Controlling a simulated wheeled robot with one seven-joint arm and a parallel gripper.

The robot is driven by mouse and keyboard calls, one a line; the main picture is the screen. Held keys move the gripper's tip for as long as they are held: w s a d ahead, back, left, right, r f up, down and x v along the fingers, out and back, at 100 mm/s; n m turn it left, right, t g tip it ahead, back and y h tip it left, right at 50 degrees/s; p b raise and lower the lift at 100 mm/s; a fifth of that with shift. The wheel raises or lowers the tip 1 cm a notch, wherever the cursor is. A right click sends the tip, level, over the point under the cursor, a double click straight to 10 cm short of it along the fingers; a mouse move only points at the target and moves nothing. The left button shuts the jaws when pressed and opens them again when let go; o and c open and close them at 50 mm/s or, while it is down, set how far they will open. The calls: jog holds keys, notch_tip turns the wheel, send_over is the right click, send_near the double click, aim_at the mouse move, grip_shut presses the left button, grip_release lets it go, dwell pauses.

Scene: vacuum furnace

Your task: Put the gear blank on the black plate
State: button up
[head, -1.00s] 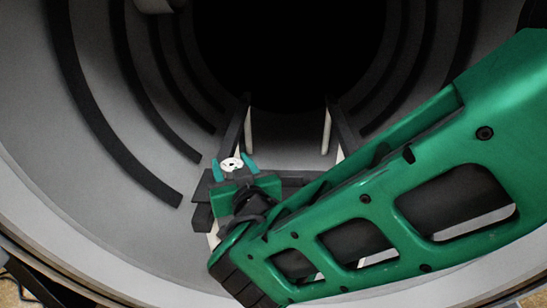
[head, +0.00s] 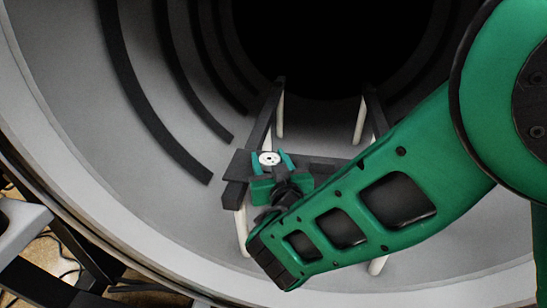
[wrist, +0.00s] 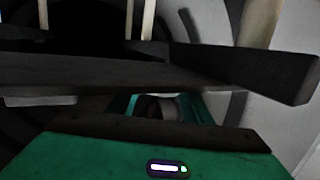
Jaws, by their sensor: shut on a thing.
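The gear blank is a small white disc with a dark centre hole (head: 269,158), lying flat between the teal fingertips of my gripper (head: 271,163) in the head view. My gripper is shut on it. The black plate (head: 239,164) is a flat dark piece at the left front of the rack, just left of and seemingly under the fingertips. I cannot tell the height between blank and plate. In the wrist view a dark edge (wrist: 120,75) crosses in front of the fingers, which show only partly (wrist: 160,106); the blank is not clear there.
A dark rack with long rails (head: 264,118) and pale posts (head: 360,120) stands inside the round grey furnace chamber (head: 75,150). Its crossbar (head: 325,164) runs right of my gripper. Curved dark bars (head: 150,115) line the wall. The chamber's deep middle is black.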

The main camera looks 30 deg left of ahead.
jog(key=shift+f, duration=0.1)
jog(key=o, duration=1.4)
jog(key=shift+s, duration=0.1)
jog(key=v, duration=1.2)
